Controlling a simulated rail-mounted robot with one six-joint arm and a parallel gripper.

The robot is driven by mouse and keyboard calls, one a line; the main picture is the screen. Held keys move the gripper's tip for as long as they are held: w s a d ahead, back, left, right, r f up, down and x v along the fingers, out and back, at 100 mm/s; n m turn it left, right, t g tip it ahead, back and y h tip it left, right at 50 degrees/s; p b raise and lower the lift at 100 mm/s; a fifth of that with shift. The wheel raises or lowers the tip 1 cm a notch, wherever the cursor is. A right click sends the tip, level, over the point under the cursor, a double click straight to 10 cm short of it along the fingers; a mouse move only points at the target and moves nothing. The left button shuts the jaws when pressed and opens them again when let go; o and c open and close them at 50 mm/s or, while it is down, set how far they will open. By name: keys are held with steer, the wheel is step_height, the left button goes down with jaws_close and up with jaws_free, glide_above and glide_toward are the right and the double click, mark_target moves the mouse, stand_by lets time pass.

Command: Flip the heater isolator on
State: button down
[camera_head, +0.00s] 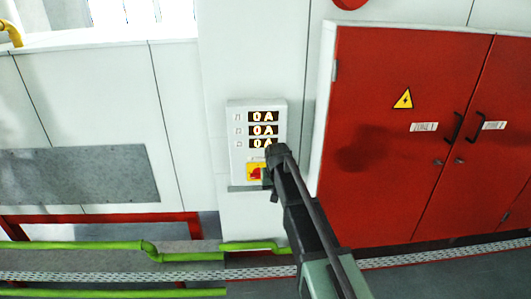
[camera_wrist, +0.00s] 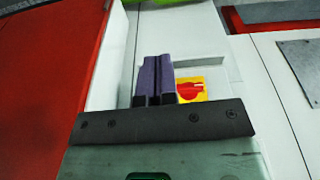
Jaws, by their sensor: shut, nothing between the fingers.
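The heater isolator is a red rotary handle (camera_head: 255,174) on a yellow plate (camera_head: 249,178), low on a white wall box (camera_head: 237,150). My arm hides the plate's right part in the head view. In the wrist view the red handle (camera_wrist: 190,90) and yellow plate (camera_wrist: 203,96) show just right of my fingers. My gripper (camera_wrist: 157,60) is shut and empty, beside the handle. I cannot tell whether it touches the handle or the box. The handle's exact setting is too small to read.
Three lit displays (camera_head: 264,117) on the box read 0A. A red cabinet (camera_head: 385,190) with a yellow warning sign stands close on the right. Green pipes (camera_head: 190,257) run low along the left.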

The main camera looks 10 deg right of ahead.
step_height(320, 180, up, 8)
steer(key=r+t+p, duration=0.1)
steer(key=p, duration=0.4)
glide_above(258, 175)
steer(key=s+d, duration=0.3)
steer(key=s, duration=0.1)
steer(key=shift+w+f+b, duration=0.35)
steer(key=shift+f+b, duration=0.15)
steer(key=b+x, duration=0.9)
steer(key=s+b+x, duration=0.1)
steer(key=b+x, duration=0.3)
steer(key=x, duration=0.1)
steer(key=shift+f+b, duration=0.1)
steer(key=shift+b, duration=0.25)
